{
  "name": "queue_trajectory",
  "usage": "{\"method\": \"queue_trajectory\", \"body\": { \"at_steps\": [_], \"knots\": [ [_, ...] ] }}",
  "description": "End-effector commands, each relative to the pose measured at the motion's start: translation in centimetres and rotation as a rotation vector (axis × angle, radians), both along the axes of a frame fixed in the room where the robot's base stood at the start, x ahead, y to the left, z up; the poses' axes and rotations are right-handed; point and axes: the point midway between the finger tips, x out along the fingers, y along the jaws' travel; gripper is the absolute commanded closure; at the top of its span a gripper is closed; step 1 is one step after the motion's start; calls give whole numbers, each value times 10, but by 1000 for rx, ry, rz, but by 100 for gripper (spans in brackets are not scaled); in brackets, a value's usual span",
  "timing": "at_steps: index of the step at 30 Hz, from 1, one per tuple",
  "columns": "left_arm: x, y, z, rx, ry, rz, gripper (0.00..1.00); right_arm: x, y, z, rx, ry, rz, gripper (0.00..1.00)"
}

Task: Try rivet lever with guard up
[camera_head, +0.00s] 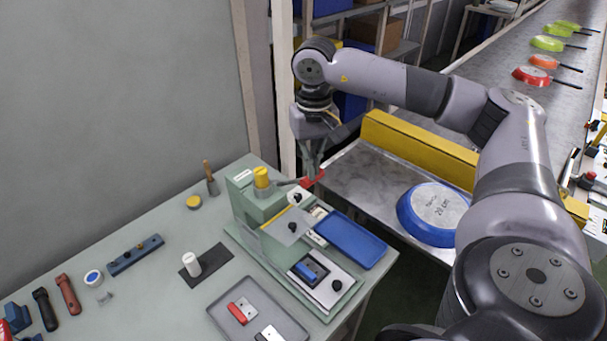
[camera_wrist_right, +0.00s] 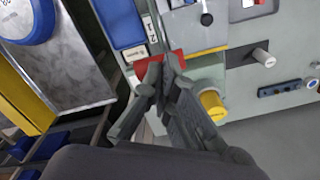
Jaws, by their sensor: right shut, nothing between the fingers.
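The green rivet press (camera_head: 246,207) stands on the bench, with a yellow cap (camera_head: 262,178) on top; the cap also shows in the wrist view (camera_wrist_right: 212,104). A red part (camera_head: 314,181), which looks like the lever's end, sits at the press's far right side; it shows in the wrist view (camera_wrist_right: 158,64). A grey plate with a black knob (camera_head: 286,226), seemingly the guard, is at the press's front; I cannot tell whether it is up. My right gripper (camera_head: 316,174) is shut and empty, its fingertips at the red part; contact is unclear. My left gripper is not in view.
A blue tray (camera_head: 350,239) lies right of the press. A grey tray (camera_head: 214,310) with red-and-white parts is in front. A blue pan (camera_head: 407,219) rests on the metal table, beside a yellow rail (camera_head: 420,148). Several pans line the conveyor (camera_head: 505,50).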

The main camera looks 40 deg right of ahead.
Motion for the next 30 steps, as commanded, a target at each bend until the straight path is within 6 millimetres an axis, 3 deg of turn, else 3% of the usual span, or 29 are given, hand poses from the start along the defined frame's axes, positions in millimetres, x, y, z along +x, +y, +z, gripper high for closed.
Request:
{"method": "queue_trajectory", "body": {
  "at_steps": [30],
  "knots": [
    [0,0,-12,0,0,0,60,0,0,-14,0,0,0,100]
  ]
}}
